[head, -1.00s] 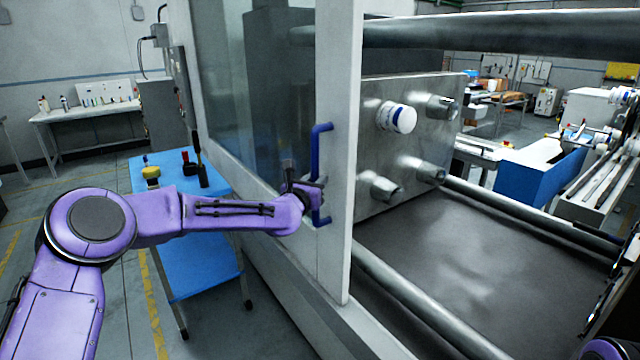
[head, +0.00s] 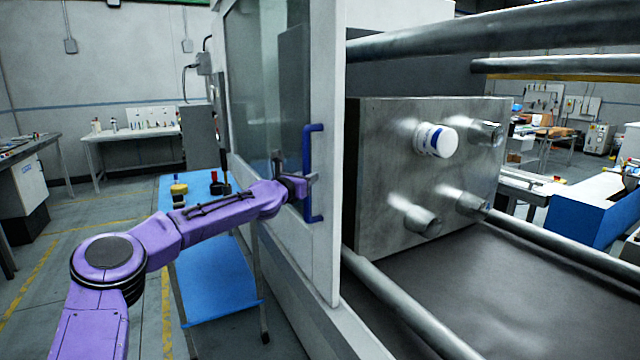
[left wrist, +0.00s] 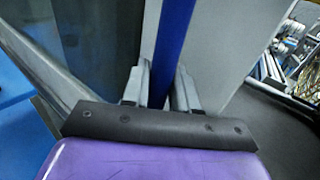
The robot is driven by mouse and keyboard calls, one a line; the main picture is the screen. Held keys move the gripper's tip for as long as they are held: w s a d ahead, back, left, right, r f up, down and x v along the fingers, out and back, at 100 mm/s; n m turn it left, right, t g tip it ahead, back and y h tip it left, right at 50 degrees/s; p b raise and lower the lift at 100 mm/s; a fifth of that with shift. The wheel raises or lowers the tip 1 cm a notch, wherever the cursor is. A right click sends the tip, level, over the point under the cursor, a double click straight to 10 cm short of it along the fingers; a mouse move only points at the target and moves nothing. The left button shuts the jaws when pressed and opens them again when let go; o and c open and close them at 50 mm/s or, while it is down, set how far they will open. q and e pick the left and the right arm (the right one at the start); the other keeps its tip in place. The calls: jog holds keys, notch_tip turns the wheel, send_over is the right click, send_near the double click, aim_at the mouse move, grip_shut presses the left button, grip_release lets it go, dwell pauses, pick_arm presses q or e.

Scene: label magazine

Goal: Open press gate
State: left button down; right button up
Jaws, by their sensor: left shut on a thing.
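The press gate (head: 328,240) is a pale framed door with a glass window, at the middle of the head view. A blue vertical bar handle (head: 309,150) is fixed near its right edge. My left gripper (head: 306,184) is shut on the handle at its lower half. In the left wrist view the blue handle (left wrist: 174,40) runs up between the two fingers of my left gripper (left wrist: 161,88). The opening right of the gate shows a metal block (head: 385,170) with several round posts and a white cylinder (head: 436,140) on it. My right gripper is not in view.
A blue-topped cart (head: 205,187) with small tools stands left of the gate, behind my left arm. Thick metal bars (head: 410,310) cross the press opening. A workbench (head: 130,134) stands at the far left wall.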

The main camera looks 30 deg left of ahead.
pick_arm(q)
jog(key=shift+a+r, duration=0.1)
jog(key=shift+a, duration=0.05)
jog(key=c, duration=1)
grip_release()
jog(key=s, duration=0.7)
jog(key=s+d, duration=0.1)
jog(key=s, duration=0.2)
jog(key=shift+s+p, duration=0.3)
jog(key=shift+p, duration=0.05)
